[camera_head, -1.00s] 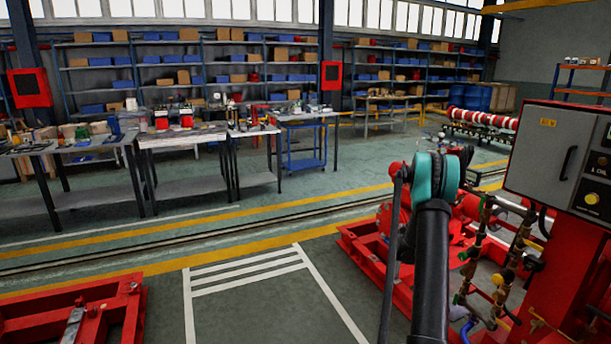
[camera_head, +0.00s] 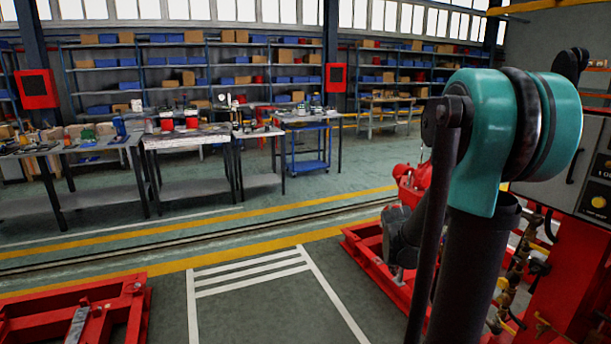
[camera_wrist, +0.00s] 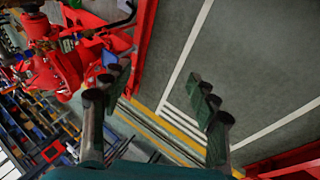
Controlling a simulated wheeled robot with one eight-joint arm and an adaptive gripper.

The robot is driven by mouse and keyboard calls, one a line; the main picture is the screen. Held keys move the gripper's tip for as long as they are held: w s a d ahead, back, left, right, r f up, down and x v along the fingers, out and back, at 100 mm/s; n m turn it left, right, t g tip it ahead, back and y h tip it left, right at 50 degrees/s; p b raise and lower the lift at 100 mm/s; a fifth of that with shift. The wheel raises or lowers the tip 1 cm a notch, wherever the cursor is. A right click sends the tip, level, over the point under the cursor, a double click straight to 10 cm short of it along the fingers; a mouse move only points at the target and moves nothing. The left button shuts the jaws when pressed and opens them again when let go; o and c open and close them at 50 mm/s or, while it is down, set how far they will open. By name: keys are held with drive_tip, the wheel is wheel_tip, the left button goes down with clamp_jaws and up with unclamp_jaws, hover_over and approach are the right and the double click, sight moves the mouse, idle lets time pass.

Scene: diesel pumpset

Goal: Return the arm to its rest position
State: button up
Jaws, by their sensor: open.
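My gripper shows in the wrist view (camera_wrist: 160,105) with its two dark fingers wide apart and nothing between them. Beyond the fingers lie the green-grey floor and its painted lines. In the head view my arm, with a teal joint and black links, fills the right side. A dark part of my arm hangs low left of the upright link; the fingertips cannot be made out there. The red pump machinery (camera_wrist: 65,70) lies at the left of the wrist view, apart from the fingers.
A grey control panel (camera_head: 598,165) on a red stand is close behind my arm at the right. A red frame (camera_head: 75,312) lies at the lower left. Workbenches (camera_head: 185,143) with tools stand farther back. The marked floor (camera_head: 262,312) between is clear.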

drive_tip(key=s+a+f+m+y, duration=0.2)
drive_tip(key=s+a, duration=0.4)
drive_tip(key=s, duration=0.4)
drive_tip(key=s+a+f+m+g+y, duration=0.1)
drive_tip(key=s+a+m, duration=0.2)
drive_tip(key=s+a, duration=0.3)
drive_tip(key=s, duration=0.3)
drive_tip(key=shift+s+f+m+y, duration=0.4)
drive_tip(key=shift+w, duration=0.1)
idle(1.7)
